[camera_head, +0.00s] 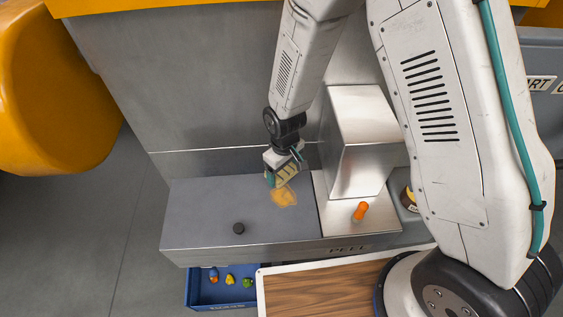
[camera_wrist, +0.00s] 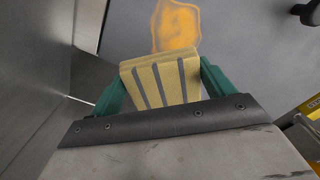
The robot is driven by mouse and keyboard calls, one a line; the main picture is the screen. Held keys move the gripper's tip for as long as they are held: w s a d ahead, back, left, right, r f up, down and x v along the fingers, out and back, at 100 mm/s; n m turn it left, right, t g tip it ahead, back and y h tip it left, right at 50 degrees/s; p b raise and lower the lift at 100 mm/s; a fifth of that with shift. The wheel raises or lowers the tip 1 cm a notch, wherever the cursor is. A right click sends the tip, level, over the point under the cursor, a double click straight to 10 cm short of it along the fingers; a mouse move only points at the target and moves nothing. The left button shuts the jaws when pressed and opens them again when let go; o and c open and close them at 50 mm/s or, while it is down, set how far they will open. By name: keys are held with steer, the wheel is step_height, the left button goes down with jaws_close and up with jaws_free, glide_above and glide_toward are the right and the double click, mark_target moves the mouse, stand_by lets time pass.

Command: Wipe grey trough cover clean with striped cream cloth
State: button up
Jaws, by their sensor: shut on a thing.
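The grey trough cover (camera_head: 205,205) is a flat panel at the foot of the machine. An orange-yellow stain (camera_head: 285,196) lies on its right part and also shows in the wrist view (camera_wrist: 176,27). My gripper (camera_head: 283,172) is over the cover just behind the stain. In the wrist view its green fingers (camera_wrist: 160,85) are shut on the striped cream cloth (camera_wrist: 163,78), a folded pad with dark stripes. The cloth's end is close to the stain's near edge. I cannot tell whether the cloth touches the cover.
A dark round knob (camera_head: 238,228) stands on the cover's front left. An orange cylinder (camera_head: 360,211) is on the metal ledge right of the cover, below a steel box (camera_head: 365,120). A blue bin (camera_head: 205,296) with small coloured items and a wooden-topped board (camera_head: 320,292) are in front.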

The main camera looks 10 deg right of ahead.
mark_target(283, 171)
steer(key=shift+r, duration=1.65)
steer(key=shift+s+a, duration=0.1)
